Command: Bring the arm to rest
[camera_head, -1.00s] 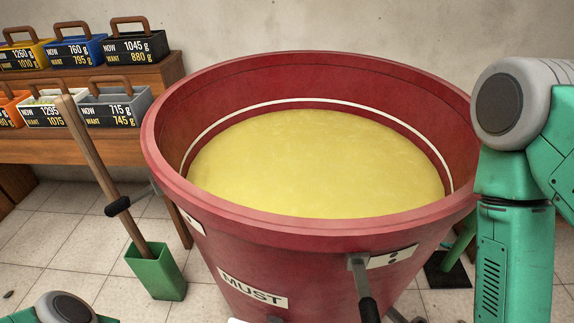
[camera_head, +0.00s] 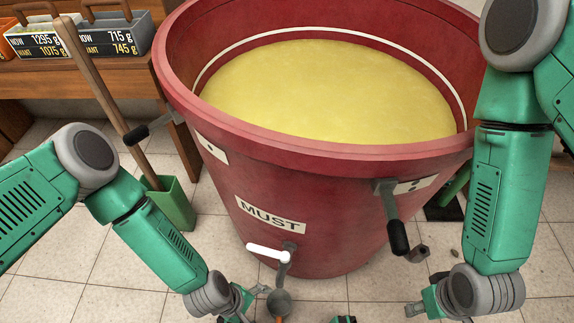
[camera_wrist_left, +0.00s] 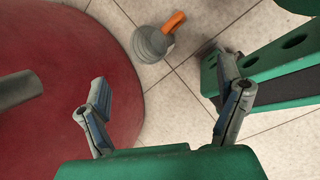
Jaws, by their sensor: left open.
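My left arm comes in from the left, its gripper (camera_head: 238,312) low in front of the red tub, partly cut off by the bottom edge. In the left wrist view the left gripper (camera_wrist_left: 163,105) is open, its two fingers spread with nothing between them. My right arm hangs down at the right. Its gripper (camera_head: 416,308) points left near the bottom edge, too small and cut off to tell its jaw state.
The red tub (camera_head: 330,230) marked MUST holds yellow liquid. It has a white-handled tap (camera_head: 268,252) and a black-gripped lever (camera_head: 397,235). A grey round vessel (camera_wrist_left: 150,43) with an orange handle is below. A green box (camera_head: 177,205) holds a wooden pole. Labelled crates stand on a wooden shelf (camera_head: 85,78).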

